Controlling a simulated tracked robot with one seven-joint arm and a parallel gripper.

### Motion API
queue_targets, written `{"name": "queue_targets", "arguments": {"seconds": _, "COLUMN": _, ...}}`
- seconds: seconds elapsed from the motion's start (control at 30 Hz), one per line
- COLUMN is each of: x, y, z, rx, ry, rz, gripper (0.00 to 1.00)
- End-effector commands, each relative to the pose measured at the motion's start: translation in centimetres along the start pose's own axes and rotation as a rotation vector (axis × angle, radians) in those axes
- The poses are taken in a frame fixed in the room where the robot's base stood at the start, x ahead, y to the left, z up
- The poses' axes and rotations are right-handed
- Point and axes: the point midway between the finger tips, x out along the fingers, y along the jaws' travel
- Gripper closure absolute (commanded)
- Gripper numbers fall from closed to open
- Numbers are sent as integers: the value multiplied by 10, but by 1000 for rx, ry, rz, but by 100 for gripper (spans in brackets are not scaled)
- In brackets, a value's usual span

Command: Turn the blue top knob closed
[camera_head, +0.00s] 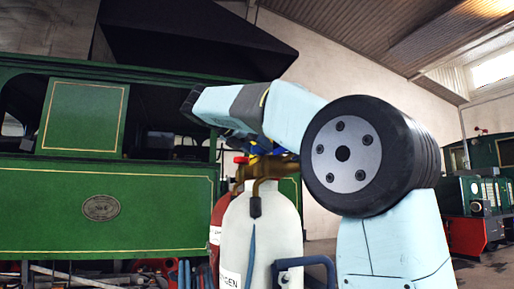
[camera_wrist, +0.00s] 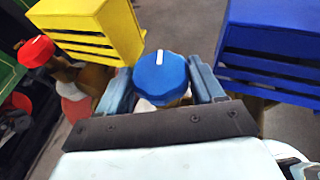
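The blue top knob (camera_wrist: 160,73) is round with a ridged edge and a white mark on top. It lies between the two fingers of my gripper (camera_wrist: 161,84) in the wrist view, with one finger on each side. The fingers are close to its sides; whether they touch it is unclear. In the head view, my arm's end hides most of the knob area above the brass valve (camera_head: 262,170), which sits on the white cylinder (camera_head: 265,232). Blue and yellow bits show there under my gripper.
A yellow slatted box (camera_wrist: 92,28) and a blue slatted box (camera_wrist: 272,48) flank the knob. A red knob (camera_wrist: 36,51) is at left. A red cylinder (camera_head: 216,232) stands beside the white one.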

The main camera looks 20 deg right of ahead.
Motion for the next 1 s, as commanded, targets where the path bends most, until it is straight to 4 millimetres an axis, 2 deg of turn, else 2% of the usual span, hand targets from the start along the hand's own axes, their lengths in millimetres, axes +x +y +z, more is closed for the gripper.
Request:
{"name": "queue_targets", "arguments": {"seconds": 0.03, "x": 0, "y": 0, "z": 0, "rx": 0, "ry": -1, "rz": 1, "gripper": 49}}
{"name": "queue_targets", "arguments": {"seconds": 0.2, "x": 0, "y": 1, "z": 0, "rx": 0, "ry": -1, "rz": 2, "gripper": 63}}
{"name": "queue_targets", "arguments": {"seconds": 0.37, "x": 0, "y": 2, "z": 0, "rx": 11, "ry": -2, "rz": -31, "gripper": 63}}
{"name": "queue_targets", "arguments": {"seconds": 0.7, "x": 0, "y": 5, "z": 1, "rx": 91, "ry": -3, "rz": -218, "gripper": 63}}
{"name": "queue_targets", "arguments": {"seconds": 1.0, "x": -1, "y": 5, "z": 0, "rx": 106, "ry": -2, "rz": -250, "gripper": 63}}
